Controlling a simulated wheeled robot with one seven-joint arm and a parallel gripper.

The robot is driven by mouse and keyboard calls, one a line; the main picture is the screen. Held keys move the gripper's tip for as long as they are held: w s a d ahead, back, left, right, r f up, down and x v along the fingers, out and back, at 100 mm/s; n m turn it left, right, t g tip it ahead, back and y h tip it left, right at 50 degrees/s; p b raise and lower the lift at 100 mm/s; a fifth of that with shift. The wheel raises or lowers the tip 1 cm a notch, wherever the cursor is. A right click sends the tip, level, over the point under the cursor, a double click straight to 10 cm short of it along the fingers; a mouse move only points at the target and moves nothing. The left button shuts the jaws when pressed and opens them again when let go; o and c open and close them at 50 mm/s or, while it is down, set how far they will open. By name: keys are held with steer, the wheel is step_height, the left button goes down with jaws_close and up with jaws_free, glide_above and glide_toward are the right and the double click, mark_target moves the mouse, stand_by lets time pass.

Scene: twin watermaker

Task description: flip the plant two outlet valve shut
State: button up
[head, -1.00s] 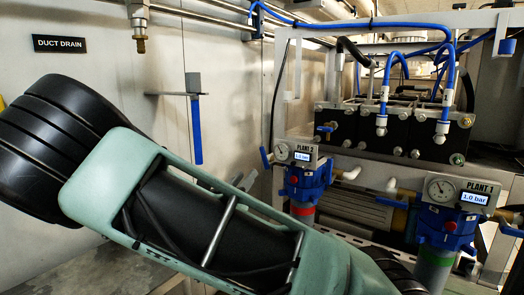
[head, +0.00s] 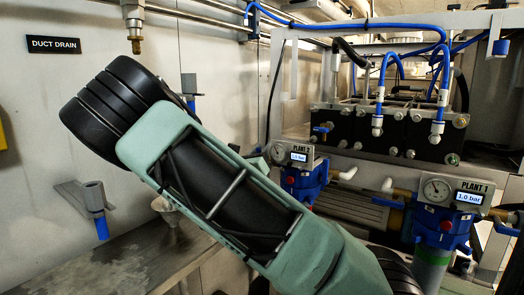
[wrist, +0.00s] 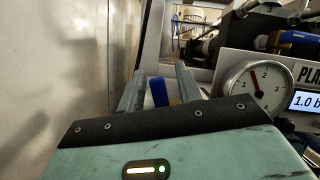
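The plant two panel (head: 298,151) has a round gauge and a display, above a blue housing (head: 302,182). In the wrist view its gauge (wrist: 253,90) is close on the right, with a display beginning "1.0 b". A blue handle (wrist: 158,92), apparently the plant two outlet valve lever, stands upright between the fingers of my gripper (wrist: 158,90). The fingers are apart, with visible space beside the handle; I cannot tell whether either touches it.
The plant one panel (head: 455,192) stands to the right, reading 1.0 bar. A grey fitting with a blue handle (head: 101,228) is on the left wall above a bench (head: 120,255). The wall (wrist: 50,70) lies close to the left of my gripper.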

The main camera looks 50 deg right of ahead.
jaws_close()
steer(key=shift+s+r+m+g+p, duration=0.15)
steer(key=shift+s+m+g+p, duration=0.1)
steer(key=shift+m+p, duration=0.25)
steer(key=shift+s+r+m+g+p, duration=0.1)
steer(key=shift+m+g+p, duration=0.2)
steer(key=shift+m, duration=0.3)
steer(key=m+g, duration=0.1)
steer(key=s+m+g+p, duration=0.1)
steer(key=m, duration=0.1)
steer(key=shift+f+h, duration=0.15)
steer(key=shift+h, duration=0.15)
jaws_free()
